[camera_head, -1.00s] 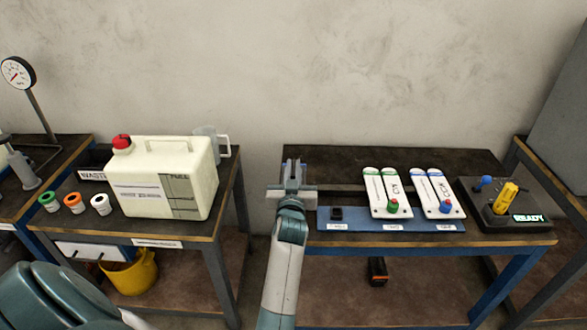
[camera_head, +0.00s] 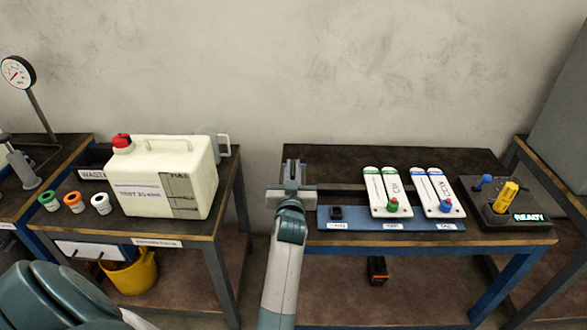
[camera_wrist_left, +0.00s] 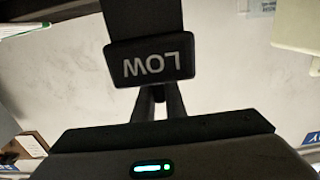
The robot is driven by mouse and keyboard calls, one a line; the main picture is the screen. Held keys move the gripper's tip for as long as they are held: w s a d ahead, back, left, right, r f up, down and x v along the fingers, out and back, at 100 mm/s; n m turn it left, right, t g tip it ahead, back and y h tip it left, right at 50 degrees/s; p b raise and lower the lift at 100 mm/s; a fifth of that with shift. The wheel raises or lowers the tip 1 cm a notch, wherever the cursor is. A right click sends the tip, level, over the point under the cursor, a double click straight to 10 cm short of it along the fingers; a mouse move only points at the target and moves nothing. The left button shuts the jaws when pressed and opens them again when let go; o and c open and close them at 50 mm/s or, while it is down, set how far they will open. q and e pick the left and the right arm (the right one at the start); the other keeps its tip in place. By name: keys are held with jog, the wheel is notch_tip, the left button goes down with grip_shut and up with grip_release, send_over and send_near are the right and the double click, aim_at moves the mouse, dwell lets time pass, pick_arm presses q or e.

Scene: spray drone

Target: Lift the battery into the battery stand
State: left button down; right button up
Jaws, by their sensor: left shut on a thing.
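My left gripper (camera_head: 292,168) points up and away at the left end of the right-hand bench, between it and the canister. In the left wrist view its fingers (camera_wrist_left: 158,94) are shut against a dark block marked LOW (camera_wrist_left: 150,62), which shows upside down. This looks like the battery; in the head view it cannot be made out behind the hand. Whether this is the battery stand I cannot tell. My right gripper is out of view.
A cream canister (camera_head: 140,185) and several coloured caps (camera_head: 74,203) stand on the left bench. A gap separates the benches. The wall behind is bare.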

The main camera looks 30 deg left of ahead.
pick_arm(q)
jog(key=shift+d+f+b, duration=0.15)
jog(key=shift+f+b, duration=0.2)
jog(key=shift+b, duration=0.05)
jog(key=shift+f, duration=0.15)
